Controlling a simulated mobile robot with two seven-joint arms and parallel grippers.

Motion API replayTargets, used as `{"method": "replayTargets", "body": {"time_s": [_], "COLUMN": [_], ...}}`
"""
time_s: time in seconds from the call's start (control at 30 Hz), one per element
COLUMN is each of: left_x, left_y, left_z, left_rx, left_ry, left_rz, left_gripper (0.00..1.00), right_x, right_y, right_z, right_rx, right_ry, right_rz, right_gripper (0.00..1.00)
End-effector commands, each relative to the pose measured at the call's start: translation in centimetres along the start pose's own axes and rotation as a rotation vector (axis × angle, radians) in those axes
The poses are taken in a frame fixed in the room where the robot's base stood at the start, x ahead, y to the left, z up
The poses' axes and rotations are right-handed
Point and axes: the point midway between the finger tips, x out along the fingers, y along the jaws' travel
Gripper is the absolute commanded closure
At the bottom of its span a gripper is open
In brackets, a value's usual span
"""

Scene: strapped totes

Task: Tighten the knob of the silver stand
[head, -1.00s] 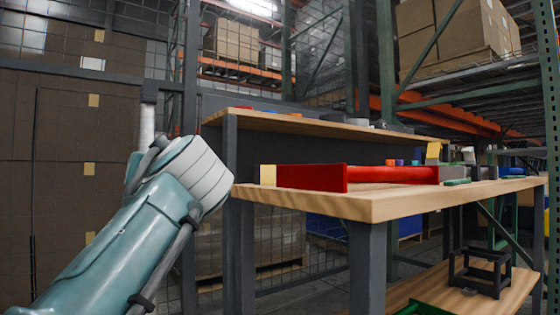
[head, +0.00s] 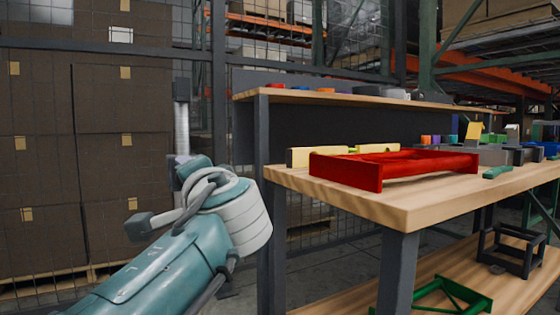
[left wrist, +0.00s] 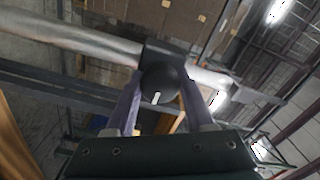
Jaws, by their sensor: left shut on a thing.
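The silver stand shows in the head view as a pale upright pole (head: 182,125) with a dark collar on top, left of the workbench. In the left wrist view its silver tube (left wrist: 85,38) runs across the picture through a dark clamp block. The round black knob (left wrist: 158,78) with a white mark sits at that block. My left gripper (left wrist: 160,98) has one finger on each side of the knob and is shut on it. My right gripper is in neither view.
A wooden workbench (head: 400,207) stands close to the right of my left arm, with a red frame (head: 395,167) near its front edge. A green frame (head: 440,295) and a black frame (head: 510,252) lie on its lower shelf. Stacked brown cartons (head: 110,150) stand behind mesh at left.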

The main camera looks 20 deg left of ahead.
Motion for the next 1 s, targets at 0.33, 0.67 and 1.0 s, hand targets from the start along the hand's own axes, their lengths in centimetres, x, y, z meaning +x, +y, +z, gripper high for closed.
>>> {"method": "replayTargets", "body": {"time_s": [0.33,0.67,1.0], "left_x": [0.0,0.0,0.0], "left_y": [-0.2,-0.1,-0.1], "left_z": [0.0,0.0,0.0], "left_rx": [0.334,0.647,0.967], "left_ry": [-0.002,-0.001,-0.001], "left_rz": [0.002,0.002,0.002], "left_gripper": [1.0,1.0,1.0], "right_x": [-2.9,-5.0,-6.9], "right_y": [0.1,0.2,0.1], "right_z": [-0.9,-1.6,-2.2], "right_rx": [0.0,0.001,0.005], "right_ry": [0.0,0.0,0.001], "right_rz": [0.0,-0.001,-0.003], "right_gripper": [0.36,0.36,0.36]}}
